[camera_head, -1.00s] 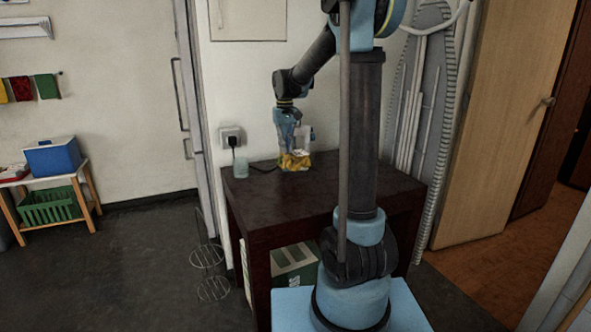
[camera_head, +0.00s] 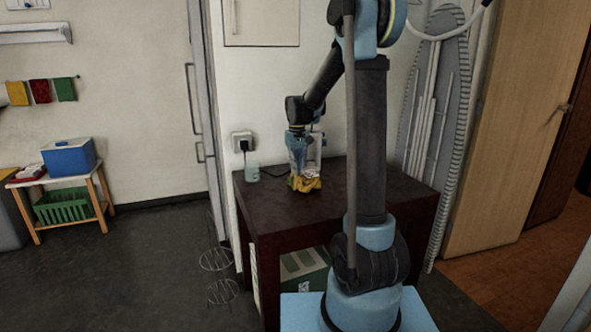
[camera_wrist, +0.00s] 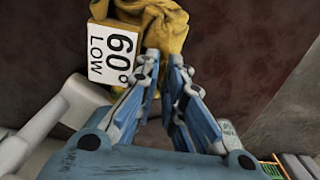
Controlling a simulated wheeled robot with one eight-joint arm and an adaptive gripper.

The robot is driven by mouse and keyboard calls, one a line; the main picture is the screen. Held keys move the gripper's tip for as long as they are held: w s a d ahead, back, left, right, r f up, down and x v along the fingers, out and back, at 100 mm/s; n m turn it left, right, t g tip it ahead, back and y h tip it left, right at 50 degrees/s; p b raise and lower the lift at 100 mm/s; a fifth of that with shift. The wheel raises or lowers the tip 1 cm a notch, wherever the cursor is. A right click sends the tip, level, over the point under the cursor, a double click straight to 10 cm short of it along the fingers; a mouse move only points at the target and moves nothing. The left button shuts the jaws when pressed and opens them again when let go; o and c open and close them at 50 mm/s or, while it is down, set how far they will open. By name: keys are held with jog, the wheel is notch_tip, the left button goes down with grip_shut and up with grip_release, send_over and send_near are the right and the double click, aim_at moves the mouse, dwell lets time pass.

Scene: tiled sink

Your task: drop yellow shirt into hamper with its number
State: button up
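The yellow shirt (camera_head: 306,185) is a bunched cloth at the tips of my gripper (camera_head: 303,172), over the dark table. Whether it touches the tabletop is hard to tell. In the wrist view, my gripper (camera_wrist: 165,58) has its fingertips close together with yellow cloth (camera_wrist: 160,17) between and beyond them, so it looks shut on the shirt. A white tag (camera_wrist: 113,55) beside the left finger reads "60° LOW". No hamper with a readable number shows.
The dark table (camera_head: 270,215) stands against the wall, with a glass (camera_head: 252,172) and a plugged-in socket (camera_head: 242,143) behind. A green-and-white box (camera_head: 303,270) is under it. Left, a wooden stand holds a blue box (camera_head: 70,157) and green basket (camera_head: 62,206).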

jog(key=o, duration=0.4)
